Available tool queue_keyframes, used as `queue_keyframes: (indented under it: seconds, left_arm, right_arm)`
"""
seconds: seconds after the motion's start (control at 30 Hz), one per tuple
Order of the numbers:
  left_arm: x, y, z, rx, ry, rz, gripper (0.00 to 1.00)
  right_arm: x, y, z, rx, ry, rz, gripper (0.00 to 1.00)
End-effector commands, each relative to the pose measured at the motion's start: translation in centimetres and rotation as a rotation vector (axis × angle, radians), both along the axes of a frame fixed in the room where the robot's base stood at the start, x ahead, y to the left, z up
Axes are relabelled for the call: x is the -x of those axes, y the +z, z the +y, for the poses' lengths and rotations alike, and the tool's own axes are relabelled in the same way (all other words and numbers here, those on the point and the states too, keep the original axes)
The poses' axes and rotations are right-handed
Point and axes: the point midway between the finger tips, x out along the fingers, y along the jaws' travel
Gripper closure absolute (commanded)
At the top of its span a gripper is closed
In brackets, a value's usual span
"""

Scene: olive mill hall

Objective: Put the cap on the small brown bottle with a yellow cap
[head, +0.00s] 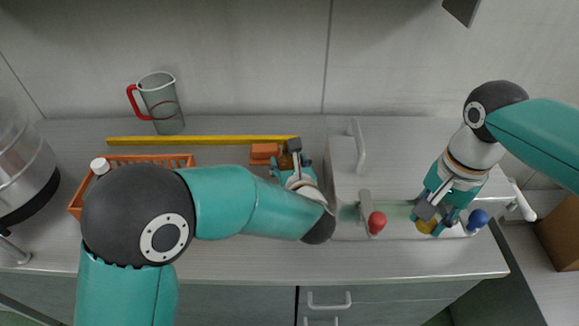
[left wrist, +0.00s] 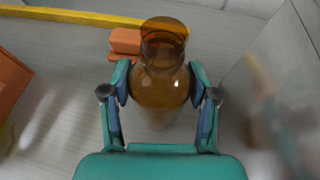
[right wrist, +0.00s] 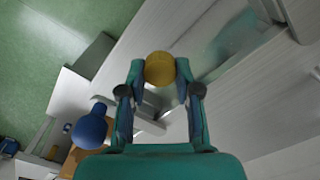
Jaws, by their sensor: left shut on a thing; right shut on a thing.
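The small brown bottle (left wrist: 160,85) is held between the fingers of my left gripper (left wrist: 160,88), upright with its open neck bare. In the head view the bottle (head: 286,160) is partly hidden by my left gripper (head: 294,158), over the counter left of the white box. The yellow cap (right wrist: 160,69) is between the fingertips of my right gripper (right wrist: 160,82). In the head view the cap (head: 427,226) shows below my right gripper (head: 437,212), well to the right of the bottle and apart from it.
A white box (head: 398,150) with handles, a red knob (head: 377,222) and a blue knob (head: 478,218) fills the right side. Orange blocks (head: 263,152), a yellow bar (head: 200,140), a jug (head: 162,103), an orange crate (head: 150,160) and a steel vessel (head: 20,160) stand left.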

Motion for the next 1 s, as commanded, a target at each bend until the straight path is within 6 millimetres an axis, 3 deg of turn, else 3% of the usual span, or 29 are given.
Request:
queue_keyframes:
  seconds: [0.53,1.0]
  left_arm:
    - [0.0,1.4,0.0,0.002,0.0,-0.005,0.94]
    - [-0.1,1.2,4.0,0.001,0.002,-0.003,0.94]
  right_arm:
    - [0.0,-0.6,0.0,0.0,-0.001,0.0,0.8]
    - [0.0,-2.1,0.0,0.0,-0.001,0.0,0.8]
